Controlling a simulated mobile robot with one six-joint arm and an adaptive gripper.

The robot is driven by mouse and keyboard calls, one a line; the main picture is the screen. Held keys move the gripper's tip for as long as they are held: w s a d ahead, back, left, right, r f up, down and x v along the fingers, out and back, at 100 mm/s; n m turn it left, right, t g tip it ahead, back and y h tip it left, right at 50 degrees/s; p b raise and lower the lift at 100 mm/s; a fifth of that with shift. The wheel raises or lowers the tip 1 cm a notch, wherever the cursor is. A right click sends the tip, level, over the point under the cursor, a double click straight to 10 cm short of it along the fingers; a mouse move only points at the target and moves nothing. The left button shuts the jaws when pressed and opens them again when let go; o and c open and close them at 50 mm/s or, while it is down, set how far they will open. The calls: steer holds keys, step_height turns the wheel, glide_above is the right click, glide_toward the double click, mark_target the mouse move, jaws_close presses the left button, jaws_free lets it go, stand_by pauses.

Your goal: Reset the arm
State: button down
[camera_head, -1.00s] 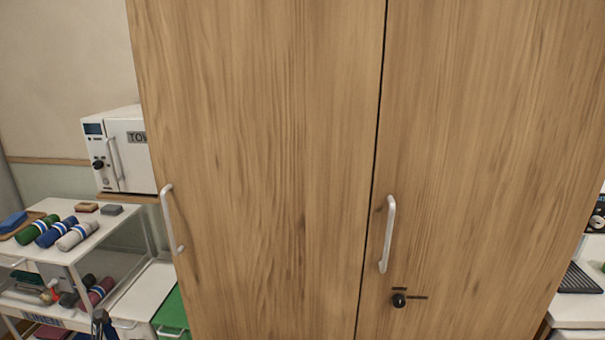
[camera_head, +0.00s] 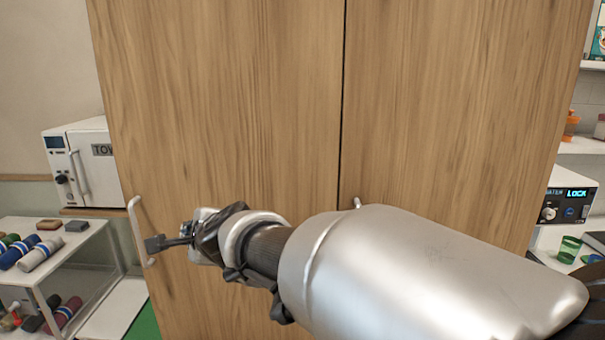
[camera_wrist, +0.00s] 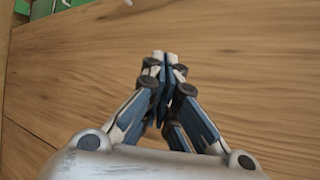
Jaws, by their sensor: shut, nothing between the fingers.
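My gripper (camera_head: 160,243) is raised in front of the wooden cupboard, near the handle of the left door in the head view. My silver arm stretches in from the lower right. In the wrist view my gripper (camera_wrist: 164,58) has its fingertips together with nothing between them, over wood grain. I cannot tell from these views whether it touches the door.
The wooden cupboard (camera_head: 230,110) fills the middle, with a left handle (camera_head: 136,228). A white towel cabinet (camera_head: 95,160) and a trolley (camera_head: 85,245) with rolled towels stand left. A device with a lit display (camera_head: 567,205) and a green cup (camera_head: 569,249) stand right.

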steer(key=s+d+f+n+g+h, duration=0.2)
steer(key=s+d+f+n, duration=0.2)
steer(key=s+d, duration=0.6)
steer(key=s+d+f+n+g+h, duration=0.2)
steer(key=s+d+n, duration=0.4)
steer(key=s+d, duration=0.4)
steer(key=s+d+f+n+g+h, duration=0.2)
steer(key=s+d+f+n, duration=0.3)
steer(key=s+d, duration=0.5)
steer(key=d+f+h, duration=0.1)
steer(key=d, duration=0.4)
steer(key=shift+f+h, duration=0.25)
steer(key=shift+h, duration=0.05)
steer(key=c, duration=2.3)
jaws_free()
